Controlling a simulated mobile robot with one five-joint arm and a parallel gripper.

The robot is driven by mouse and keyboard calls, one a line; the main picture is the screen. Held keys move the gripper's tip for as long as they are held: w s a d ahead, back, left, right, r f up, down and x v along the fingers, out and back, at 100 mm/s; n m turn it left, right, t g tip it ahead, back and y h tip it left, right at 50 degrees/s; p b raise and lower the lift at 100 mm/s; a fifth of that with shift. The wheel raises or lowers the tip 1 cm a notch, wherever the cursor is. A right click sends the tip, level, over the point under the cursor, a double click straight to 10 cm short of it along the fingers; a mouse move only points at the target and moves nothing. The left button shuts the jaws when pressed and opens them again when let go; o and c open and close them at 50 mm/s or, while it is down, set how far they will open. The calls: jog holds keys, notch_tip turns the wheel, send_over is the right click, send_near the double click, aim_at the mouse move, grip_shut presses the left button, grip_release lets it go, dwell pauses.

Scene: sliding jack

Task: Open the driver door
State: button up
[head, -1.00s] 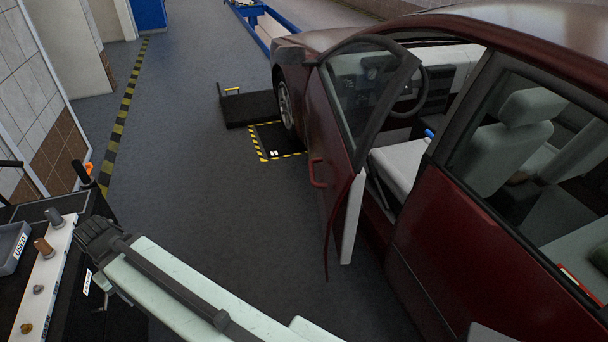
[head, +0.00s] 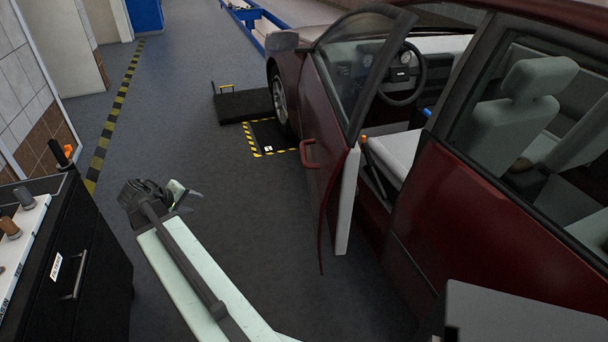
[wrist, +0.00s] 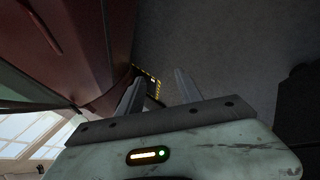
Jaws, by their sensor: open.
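The dark red driver door (head: 330,190) stands swung out from the car body (head: 440,210), with a gap showing the seat and pale inner trim. Its red handle (head: 308,153) is on the outer face near the free edge. My gripper (head: 187,194) is out over the floor to the left of the door, apart from the handle, and holds nothing. A dark red panel of the car (wrist: 80,40) fills the upper left there.
A black tool cabinet (head: 95,265) with a drawer handle stands at the left, close to my arm. A black ramp (head: 243,104) and a yellow-black marked floor plate (head: 272,136) lie by the front wheel. The floor between cabinet and door is clear.

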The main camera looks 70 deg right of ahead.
jog(key=s+d+f+m+g+h+b, duration=0.1)
jog(key=s+d+h+b, duration=0.15)
jog(key=s+d, duration=0.55)
jog(key=s+d+f+g+h+b, duration=0.15)
jog(key=s+d+b, duration=0.25)
jog(key=d, duration=0.8)
jog(key=g+h+b, duration=0.2)
jog(key=g+h, duration=0.1)
send_near(303, 154)
jog(key=d, duration=0.4)
jog(key=shift+t, duration=0.25)
jog(key=x, duration=0.2)
jog(key=b+x, duration=0.1)
jog(key=x, duration=0.2)
jog(key=f+x, duration=0.1)
jog(key=x, duration=0.1)
jog(key=shift+s+d+f, duration=0.1)
jog(key=shift+s+f, duration=0.05)
jog(key=shift+s, duration=0.25)
grip_shut()
